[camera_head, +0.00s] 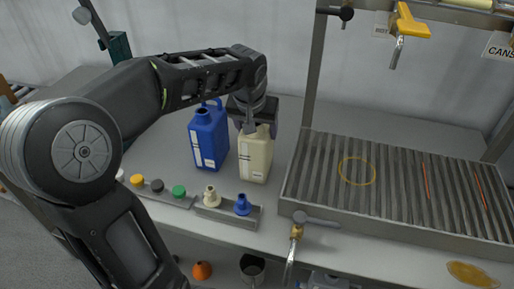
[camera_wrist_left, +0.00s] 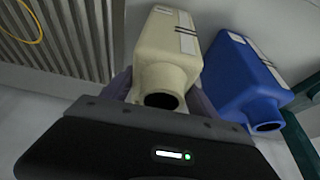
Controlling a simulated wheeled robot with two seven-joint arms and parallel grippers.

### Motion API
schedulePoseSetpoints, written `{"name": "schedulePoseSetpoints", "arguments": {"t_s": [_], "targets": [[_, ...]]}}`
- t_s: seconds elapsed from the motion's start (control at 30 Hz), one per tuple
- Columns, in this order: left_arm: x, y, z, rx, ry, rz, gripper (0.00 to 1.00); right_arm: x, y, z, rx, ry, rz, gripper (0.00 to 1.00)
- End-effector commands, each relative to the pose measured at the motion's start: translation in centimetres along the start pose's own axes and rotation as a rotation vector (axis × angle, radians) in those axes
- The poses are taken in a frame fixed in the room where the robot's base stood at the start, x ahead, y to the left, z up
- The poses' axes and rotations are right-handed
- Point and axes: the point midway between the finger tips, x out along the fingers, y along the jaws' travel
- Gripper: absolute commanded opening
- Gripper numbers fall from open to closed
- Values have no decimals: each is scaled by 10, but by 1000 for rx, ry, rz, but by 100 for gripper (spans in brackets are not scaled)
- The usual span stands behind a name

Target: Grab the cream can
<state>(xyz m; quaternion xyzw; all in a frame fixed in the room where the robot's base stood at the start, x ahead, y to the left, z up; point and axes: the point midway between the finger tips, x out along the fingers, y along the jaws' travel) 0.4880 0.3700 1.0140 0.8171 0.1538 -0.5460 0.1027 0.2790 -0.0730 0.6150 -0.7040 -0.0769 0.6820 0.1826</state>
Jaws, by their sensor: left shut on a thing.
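The cream can (camera_head: 255,160) stands upright on the bench, left of the slatted tray, with white labels on its side. My left gripper (camera_head: 257,127) reaches it from above and is shut on its upper part, hiding some of its top. In the left wrist view the cream can (camera_wrist_left: 168,55) lies between the fingers of my left gripper (camera_wrist_left: 163,98), its dark open mouth facing the camera. A blue can (camera_head: 208,137) stands close to its left, open and with a handle; it also shows in the left wrist view (camera_wrist_left: 243,75). My right gripper is not in view.
A ribbed metal tray (camera_head: 300,215) with a yellow ring (camera_head: 357,171) fills the right side. Several coloured caps (camera_head: 158,185) and a small holder with cream and blue nozzles (camera_head: 228,212) lie in front. A tap (camera_head: 297,232) projects at the front edge.

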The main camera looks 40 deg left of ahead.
Motion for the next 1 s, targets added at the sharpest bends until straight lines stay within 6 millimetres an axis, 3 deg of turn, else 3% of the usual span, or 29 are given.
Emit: {"name": "schedulePoseSetpoints", "arguments": {"t_s": [0.6,1.0], "targets": [[0,0,0,0,0,0,0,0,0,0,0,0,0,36],[-10,0,-5,0,4,1,0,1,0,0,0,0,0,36]]}}
